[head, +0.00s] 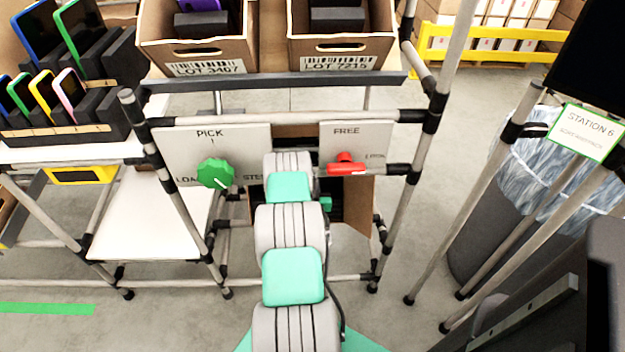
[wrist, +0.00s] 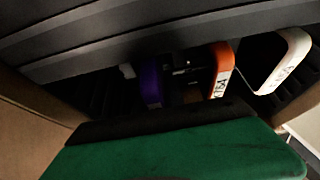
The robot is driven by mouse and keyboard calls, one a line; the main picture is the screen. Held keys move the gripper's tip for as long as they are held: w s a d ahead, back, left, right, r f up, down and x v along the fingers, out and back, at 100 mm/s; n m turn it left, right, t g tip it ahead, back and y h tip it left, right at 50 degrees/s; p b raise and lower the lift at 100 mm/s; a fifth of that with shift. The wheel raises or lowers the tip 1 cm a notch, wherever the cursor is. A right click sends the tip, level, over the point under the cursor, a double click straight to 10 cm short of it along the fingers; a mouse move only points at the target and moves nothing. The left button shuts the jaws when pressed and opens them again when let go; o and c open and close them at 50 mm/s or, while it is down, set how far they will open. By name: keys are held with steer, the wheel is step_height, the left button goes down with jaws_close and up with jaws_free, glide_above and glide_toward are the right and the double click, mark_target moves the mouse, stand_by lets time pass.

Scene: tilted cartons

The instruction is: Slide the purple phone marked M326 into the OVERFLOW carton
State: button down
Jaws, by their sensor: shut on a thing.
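My gripper (wrist: 160,102) shows as a broad green body with a dark front edge, low in the wrist view; its jaws are mostly hidden. It is shut on a purple phone (wrist: 151,82), which stands edge-on in the dark just past that edge. Its marking cannot be read. An orange phone (wrist: 222,68) and a white phone (wrist: 283,62) stand to its right. In the head view my arm reaches into a low bay of the rack, hiding the jaws. A brown carton (head: 357,203) shows there, partly hidden. No OVERFLOW label is legible.
Dark bars (wrist: 150,40) cross close above the phones. Above the bay are a panel with a green knob (head: 215,174) and a red handle (head: 346,166), and cartons marked LOT 3467 (head: 208,68) and LOT 7215 (head: 340,64). Phone racks (head: 60,128) stand left.

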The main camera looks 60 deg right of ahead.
stand_by(0.3)
steer(key=c, duration=1.3)
jaws_free()
steer(key=shift+c, duration=0.2)
steer(key=shift+s+a+r, duration=0.2)
steer(key=shift+r, duration=0.05)
steer(key=s+a+r+p, duration=0.1)
steer(key=s+a+r, duration=0.2)
steer(key=a, duration=0.3)
steer(key=shift+s+a+r, duration=0.15)
steer(key=shift+s+a, duration=0.05)
steer(key=shift+s, duration=0.4)
